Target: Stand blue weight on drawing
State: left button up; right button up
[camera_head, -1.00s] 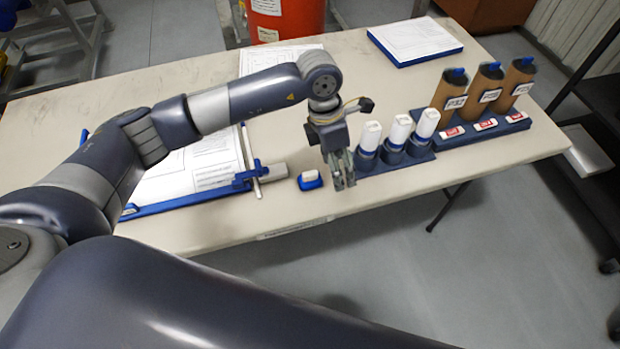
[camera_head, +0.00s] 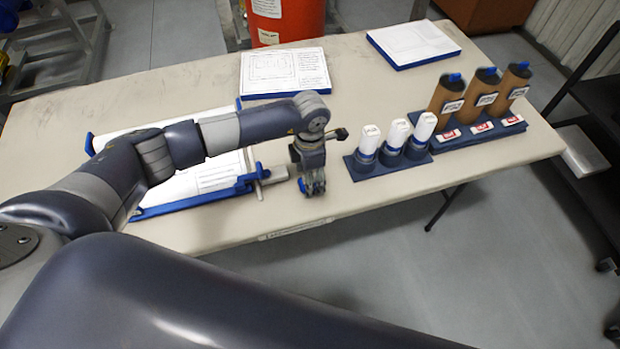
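My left gripper (camera_head: 313,190) points down at the front part of the table, right over the blue weight (camera_head: 303,186). Only a bit of blue shows at the fingers; they hide the rest, and I cannot tell whether they are closed on it. A drawing sheet (camera_head: 215,177) lies on a blue-edged board at the left, partly behind my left arm. Another sheet with line drawings (camera_head: 285,70) lies on a blue-edged pad at the table's back, and a third (camera_head: 413,42) lies at the back right. My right gripper is out of view.
A blue rack (camera_head: 395,163) with white-capped bottles stands just right of the gripper. Behind it, a blue stand (camera_head: 480,133) holds brown tubes and red-and-white labelled blocks. A grey cylinder (camera_head: 277,174) lies left of the gripper. The table middle (camera_head: 360,90) is clear.

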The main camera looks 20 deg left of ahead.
pick_arm(q)
jog(key=shift+f, duration=0.5)
jog(key=shift+c, duration=0.3)
jog(key=c, duration=1.3)
jog(key=shift+c, duration=0.4)
jog(key=shift+r, duration=0.15)
